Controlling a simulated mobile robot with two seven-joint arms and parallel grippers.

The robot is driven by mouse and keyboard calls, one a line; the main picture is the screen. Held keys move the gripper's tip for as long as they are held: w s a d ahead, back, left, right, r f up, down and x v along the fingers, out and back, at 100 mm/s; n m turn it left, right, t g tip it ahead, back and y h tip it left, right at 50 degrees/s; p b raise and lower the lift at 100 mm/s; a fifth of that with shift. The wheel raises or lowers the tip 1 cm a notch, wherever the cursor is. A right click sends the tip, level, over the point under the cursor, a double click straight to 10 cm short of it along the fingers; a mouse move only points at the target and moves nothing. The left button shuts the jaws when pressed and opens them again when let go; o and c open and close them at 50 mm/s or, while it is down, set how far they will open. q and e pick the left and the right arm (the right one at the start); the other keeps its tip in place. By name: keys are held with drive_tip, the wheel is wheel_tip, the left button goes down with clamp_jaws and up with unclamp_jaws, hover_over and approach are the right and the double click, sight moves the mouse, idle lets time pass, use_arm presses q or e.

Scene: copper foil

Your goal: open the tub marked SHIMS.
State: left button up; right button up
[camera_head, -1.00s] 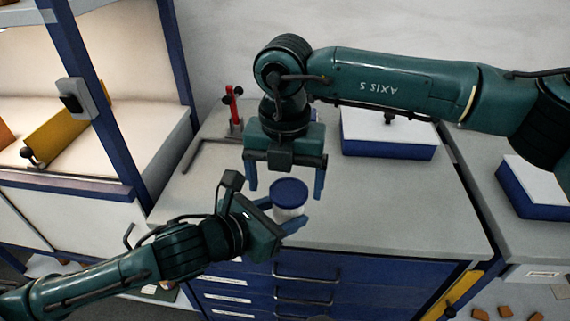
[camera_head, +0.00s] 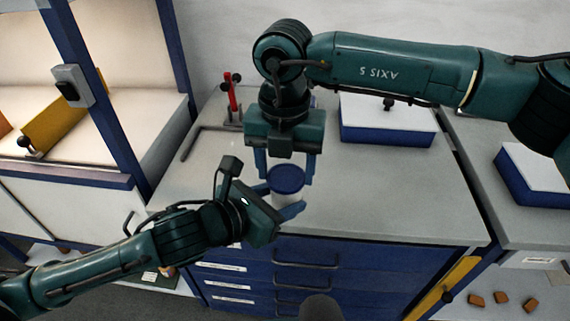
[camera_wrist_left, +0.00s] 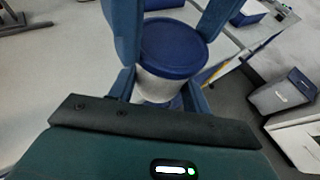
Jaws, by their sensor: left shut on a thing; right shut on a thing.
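A small tub with a round dark blue lid (camera_head: 287,178) and a pale body (camera_head: 287,199) is upright at the counter's front edge; no marking on it is readable. My left gripper (camera_head: 283,206) is shut on the tub's body from the front left. My right gripper (camera_head: 286,172) points down from above, its two blue fingers shut on the sides of the lid. In the left wrist view the lid (camera_wrist_left: 172,46) sits on the pale body (camera_wrist_left: 157,88), with the right fingers beside the lid and the left fingers beside the body.
A red clamp-like tool (camera_head: 232,97) stands behind on the grey counter (camera_head: 390,205). A blue box with a white top (camera_head: 388,120) is at the back right. Blue drawers (camera_head: 305,270) lie below the front edge. The counter right of the tub is clear.

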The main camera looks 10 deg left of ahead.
use_arm(q)
drive_tip(key=shift+s+d, duration=0.15)
drive_tip(key=shift+d, duration=0.05)
use_arm(e)
drive_tip(key=shift+a+r, duration=0.15)
drive_tip(key=shift+a, duration=0.05)
use_arm(q)
drive_tip(key=shift+f, duration=0.1)
use_arm(e)
drive_tip(key=shift+r, duration=0.8)
use_arm(q)
drive_tip(key=shift+a, duration=0.1)
use_arm(e)
drive_tip(key=shift+d+r, duration=0.1)
drive_tip(key=shift+r, duration=0.1)
